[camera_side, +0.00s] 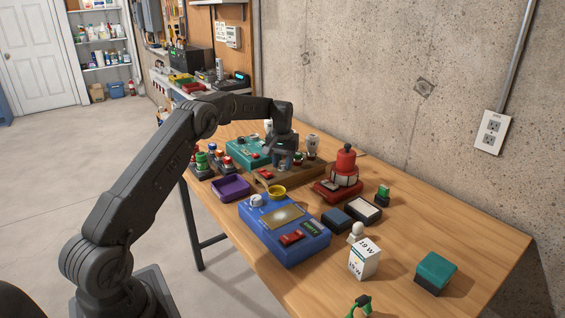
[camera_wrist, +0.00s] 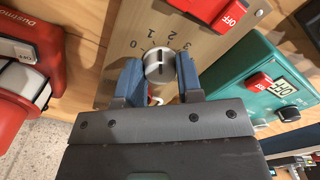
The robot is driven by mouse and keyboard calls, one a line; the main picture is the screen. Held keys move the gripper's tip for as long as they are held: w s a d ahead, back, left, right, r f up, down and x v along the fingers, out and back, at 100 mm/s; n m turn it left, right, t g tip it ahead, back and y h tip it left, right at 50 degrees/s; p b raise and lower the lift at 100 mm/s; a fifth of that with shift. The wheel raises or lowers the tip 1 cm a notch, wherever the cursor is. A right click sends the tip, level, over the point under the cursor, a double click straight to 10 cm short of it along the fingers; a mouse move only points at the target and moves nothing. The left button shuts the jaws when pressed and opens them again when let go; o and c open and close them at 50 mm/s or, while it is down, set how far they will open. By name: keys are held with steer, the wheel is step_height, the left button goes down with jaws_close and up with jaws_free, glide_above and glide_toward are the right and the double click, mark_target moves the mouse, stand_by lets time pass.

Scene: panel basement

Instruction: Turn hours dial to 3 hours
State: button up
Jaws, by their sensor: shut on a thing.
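The hours dial (camera_wrist: 158,66) is a round silver knob on a tan panel (camera_wrist: 118,50). Printed digits, 2 and 3 among them, arc above it in the wrist view. A dark line crosses the knob and points roughly up toward the digits; I cannot tell exactly which digit it meets. My gripper (camera_wrist: 158,78) is shut on the knob, with one blue finger at its left and one at its right. In the side view my gripper (camera_side: 284,163) reaches down over the low wooden box (camera_side: 262,179), and the dial is hidden there.
A red OFF switch (camera_wrist: 228,14) sits on the same panel. A teal device (camera_wrist: 243,68) with a display stands close at the right, and a red machine (camera_wrist: 30,75) at the left. A purple tray (camera_side: 231,188) and a blue device (camera_side: 270,242) stand nearer in the side view.

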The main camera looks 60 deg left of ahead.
mark_target(282, 163)
steer(key=m, duration=0.5)
steer(key=shift+r+m, duration=0.1)
steer(key=shift+m, duration=0.2)
steer(key=m, duration=0.4)
steer(key=shift+a+m, duration=0.1)
steer(key=shift+m, duration=0.3)
steer(key=o, duration=0.9)
steer(key=shift+r, duration=6.85)
